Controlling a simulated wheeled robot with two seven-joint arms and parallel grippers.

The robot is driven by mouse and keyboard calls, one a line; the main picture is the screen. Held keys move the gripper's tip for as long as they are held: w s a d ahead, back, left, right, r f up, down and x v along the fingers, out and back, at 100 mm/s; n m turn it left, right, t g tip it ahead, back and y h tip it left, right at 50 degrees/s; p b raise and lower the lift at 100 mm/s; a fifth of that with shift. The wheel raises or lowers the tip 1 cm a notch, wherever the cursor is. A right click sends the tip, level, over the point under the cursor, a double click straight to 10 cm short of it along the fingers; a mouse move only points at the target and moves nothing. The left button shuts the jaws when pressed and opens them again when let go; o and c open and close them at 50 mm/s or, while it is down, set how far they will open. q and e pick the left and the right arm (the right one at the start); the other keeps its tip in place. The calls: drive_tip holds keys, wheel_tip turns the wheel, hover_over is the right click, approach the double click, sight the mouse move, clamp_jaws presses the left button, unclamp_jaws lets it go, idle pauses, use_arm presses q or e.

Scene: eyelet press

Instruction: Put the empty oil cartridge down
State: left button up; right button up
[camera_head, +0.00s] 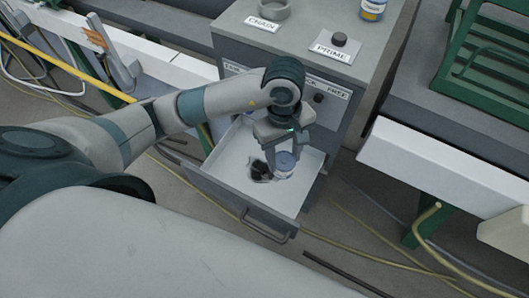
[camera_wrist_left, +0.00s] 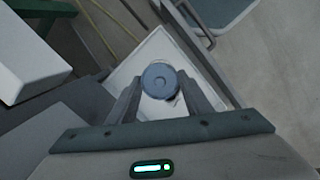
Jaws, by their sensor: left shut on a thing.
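My left gripper (camera_head: 279,163) reaches over an open drawer (camera_head: 222,170) in the head view. It is shut on the oil cartridge (camera_head: 286,160), a small round piece with a blue-grey top. In the left wrist view the cartridge (camera_wrist_left: 160,80) sits between the two fingers, its round end facing the camera. The white-lined drawer lies beneath it. I cannot tell whether the cartridge touches the drawer floor. A dark, ragged patch (camera_head: 259,171) shows on the drawer floor beside the gripper. My right gripper is not in view.
The grey cabinet (camera_head: 345,110) behind the drawer carries labels reading CHAIN and PRIME, a grey ring (camera_head: 273,9), a black knob (camera_head: 339,39) and a blue-and-yellow container (camera_head: 373,9). A green rack (camera_head: 490,60) stands at right. Cables cross the floor.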

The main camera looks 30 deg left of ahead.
use_arm(q)
drive_tip(key=shift+f, duration=0.1)
drive_tip(key=p, duration=0.1)
hover_over(279, 193)
wheel_tip(279, 193, down, 13)
drive_tip(key=shift+f, duration=0.5)
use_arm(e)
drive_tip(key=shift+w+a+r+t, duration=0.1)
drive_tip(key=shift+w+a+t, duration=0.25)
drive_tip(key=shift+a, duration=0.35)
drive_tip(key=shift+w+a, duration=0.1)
use_arm(q)
wheel_tip(279, 193, down, 3)
drive_tip(key=shift+s+f, duration=0.1)
drive_tip(key=shift+f, duration=0.3)
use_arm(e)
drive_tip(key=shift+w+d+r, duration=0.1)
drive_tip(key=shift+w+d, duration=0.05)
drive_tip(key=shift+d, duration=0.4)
